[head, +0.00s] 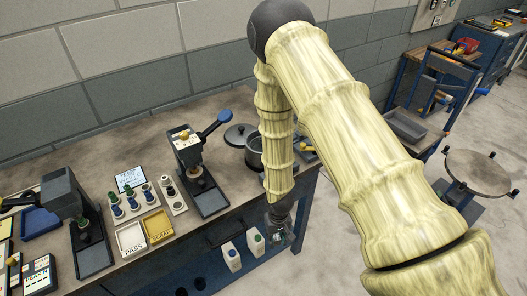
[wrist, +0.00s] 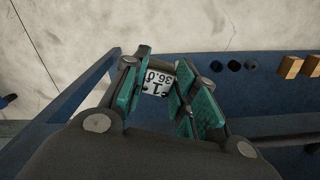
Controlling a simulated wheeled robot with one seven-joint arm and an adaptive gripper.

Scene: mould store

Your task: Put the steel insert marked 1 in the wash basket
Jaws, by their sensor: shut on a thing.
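My gripper (wrist: 164,88) is shut on the steel insert marked 1 (wrist: 157,78), which shows between the teal finger pads in the wrist view. Its pale face reads "1" and "36.0", upside down; the rest is hidden by the fingers. In the head view my gripper (head: 278,226) hangs low at the bench's front edge, beside two white bottles; the insert is too small to make out there. A grey open bin (head: 405,126) stands on the blue cart at the right; I cannot tell whether it is the wash basket.
The bench (head: 130,270) holds two presses, a PASS tray (head: 131,238), a yellow SCRAP tray (head: 158,226) and a dark pot (head: 254,152). A round-topped stand (head: 478,172) is at the right. In the wrist view, wooden blocks (wrist: 290,67) lie on a blue surface.

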